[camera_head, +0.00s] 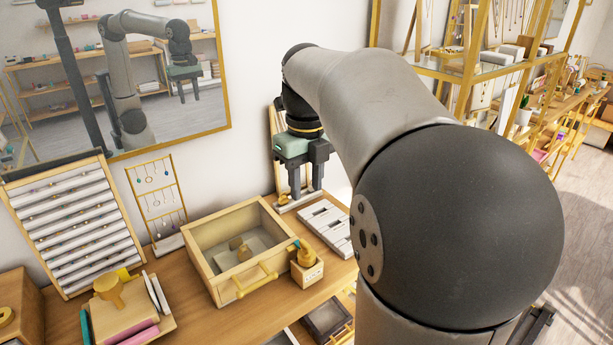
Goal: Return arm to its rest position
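My gripper (307,191) hangs at the end of my arm, in the middle of the view, pointing down. It has a green body and two dark fingers with a gap between them, so it looks open. I see nothing held between the fingers. It is above the back of the wooden counter (222,322), near the wall and a white slotted tray (328,226). My arm bends from the right foreground across to the gripper and hides part of the counter. The arm and gripper also show in the wall mirror (205,100).
An open wooden drawer box (212,275) with a small item inside stands left of the gripper. A small wooden holder (306,273) is beside it. Further left are an earring stand (160,207), a slanted ring display (72,225) and a tray of pads. A gold-framed shelf (474,60) stands at right.

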